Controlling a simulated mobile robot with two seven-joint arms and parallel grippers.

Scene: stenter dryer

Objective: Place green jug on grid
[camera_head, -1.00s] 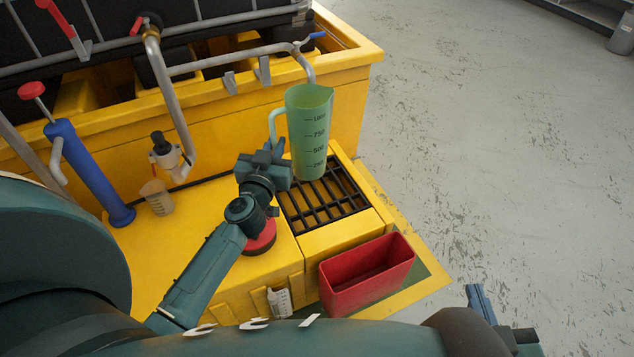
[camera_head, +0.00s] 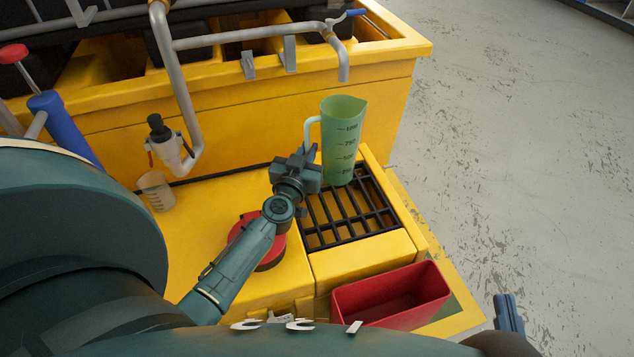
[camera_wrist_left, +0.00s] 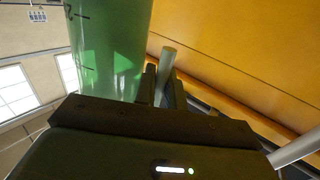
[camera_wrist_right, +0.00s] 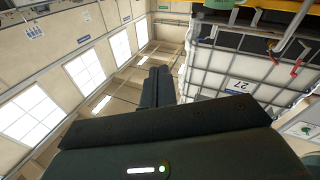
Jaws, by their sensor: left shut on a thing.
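The green jug (camera_head: 343,140) is upright, over the back part of the black grid (camera_head: 349,217) in the yellow housing. I cannot tell whether its base touches the bars. My left gripper (camera_head: 311,168) is at the jug's left side, shut on its handle. In the left wrist view the green jug (camera_wrist_left: 108,45) fills the upper left, and the handle (camera_wrist_left: 167,62) stands between the fingers (camera_wrist_left: 160,84). My right gripper (camera_head: 508,312) is low at the right in the head view, away from the jug. In the right wrist view its fingers (camera_wrist_right: 157,86) appear close together with nothing between them.
A metal pipe with a blue lever (camera_head: 356,12) ends just above the jug. A red bin (camera_head: 392,297) stands in front of the grid. A small beaker (camera_head: 156,190) and a red round part (camera_head: 262,245) are to the left. The front grid bars are clear.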

